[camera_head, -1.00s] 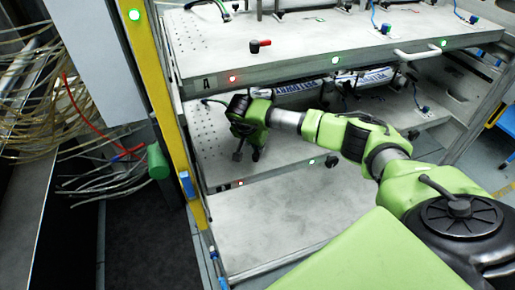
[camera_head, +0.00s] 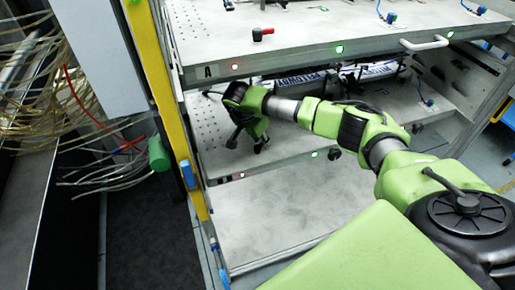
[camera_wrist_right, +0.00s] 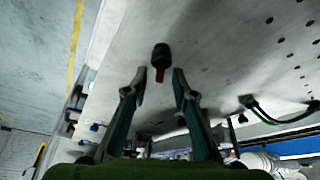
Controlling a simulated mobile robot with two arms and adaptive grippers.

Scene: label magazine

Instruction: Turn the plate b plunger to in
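Plate A (camera_head: 330,30) is the upper shelf, and its black plunger with a red handle (camera_head: 263,34) stands on it. Plate B (camera_head: 330,117) is the shelf below. My right gripper (camera_head: 246,146) is over the left part of plate B, fingers pointing down. In the right wrist view, a black plunger knob with a red handle (camera_wrist_right: 161,57) stands on a grey plate just beyond the open fingertips of my right gripper (camera_wrist_right: 158,77). The red handle points toward the gap between the fingers, with no clear contact. In the head view my gripper hides this plunger. My left gripper is out of view.
Plate A overhangs my right arm closely. A yellow post (camera_head: 160,90) and cable bundles (camera_head: 30,105) stand at the left. The lowest shelf (camera_head: 290,215) is bare.

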